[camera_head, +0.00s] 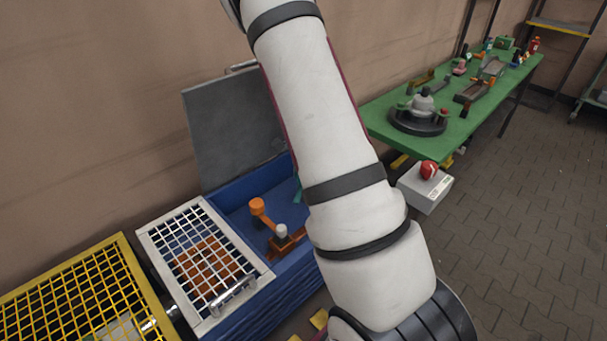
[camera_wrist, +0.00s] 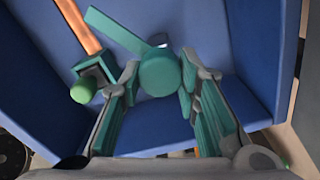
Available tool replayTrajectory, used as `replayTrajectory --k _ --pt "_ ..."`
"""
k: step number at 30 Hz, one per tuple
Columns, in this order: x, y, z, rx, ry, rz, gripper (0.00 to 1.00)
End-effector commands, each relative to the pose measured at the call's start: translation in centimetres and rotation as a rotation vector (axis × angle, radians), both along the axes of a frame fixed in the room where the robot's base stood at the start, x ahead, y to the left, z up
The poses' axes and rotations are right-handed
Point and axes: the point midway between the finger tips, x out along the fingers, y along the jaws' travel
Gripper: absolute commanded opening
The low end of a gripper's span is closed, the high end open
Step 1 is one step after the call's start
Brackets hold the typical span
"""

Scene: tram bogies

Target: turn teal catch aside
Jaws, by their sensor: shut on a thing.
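The teal catch (camera_wrist: 122,32) is inside the blue box (camera_wrist: 200,30) in the wrist view. It has a round teal knob and a flat arm running up and left from it. My gripper (camera_wrist: 160,75) has one finger on each side of the knob and is shut on it. In the head view my arm hides the gripper and most of the catch; only a small teal bit (camera_head: 298,196) shows beside my arm, over the blue box (camera_head: 232,192).
In the wrist view a teal block with a green knob (camera_wrist: 83,91) and an orange bar (camera_wrist: 78,26) are close on the left. The head view shows an orange lever (camera_head: 257,206), a raised grey lid (camera_head: 235,125), a white mesh cover (camera_head: 150,238) and a green table (camera_head: 378,118).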

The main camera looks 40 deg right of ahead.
Motion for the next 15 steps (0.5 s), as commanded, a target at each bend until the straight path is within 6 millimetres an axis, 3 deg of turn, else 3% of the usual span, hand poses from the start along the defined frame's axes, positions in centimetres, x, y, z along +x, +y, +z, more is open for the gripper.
replayTrajectory --k 15 --pt "0.03 0.05 0.02 0.001 -0.001 -0.063 0.0"
